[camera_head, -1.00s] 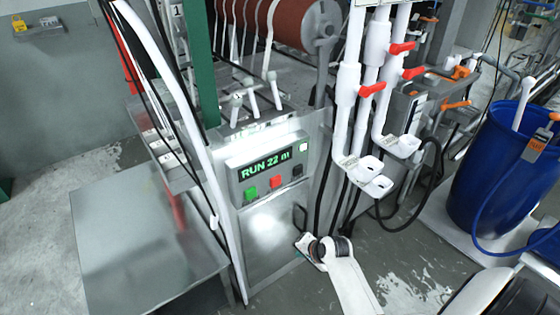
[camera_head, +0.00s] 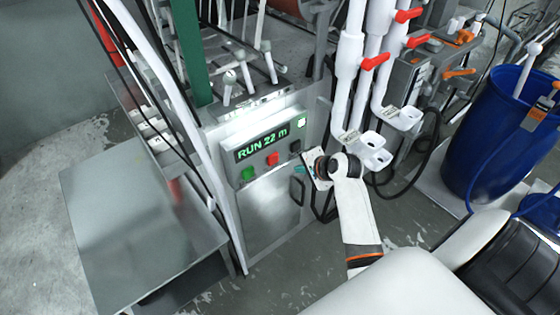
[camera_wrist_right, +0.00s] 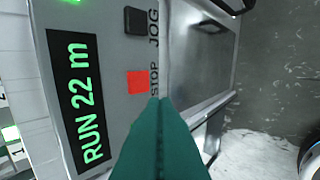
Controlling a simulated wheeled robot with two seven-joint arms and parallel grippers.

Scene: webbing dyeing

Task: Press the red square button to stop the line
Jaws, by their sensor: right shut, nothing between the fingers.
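The red square button (camera_head: 272,159) sits on the grey control panel below the green "RUN 22 m" display (camera_head: 262,143). In the right wrist view the red button (camera_wrist_right: 138,83) lies beside the word STOP, its face uncovered. My right gripper (camera_head: 299,170) is right of and slightly below the button in the head view. In the wrist view its teal fingers (camera_wrist_right: 158,100) are together and empty, their tips appearing just beside the button. I cannot tell whether they touch the panel. My left gripper is not in view.
A green button (camera_head: 248,174) and a black JOG button (camera_wrist_right: 138,20) flank the red one. White pipes with red-handled valves (camera_head: 376,61) and white cups (camera_head: 372,155) stand right of the panel. A metal table (camera_head: 140,230) is at left, a blue barrel (camera_head: 490,150) at right.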

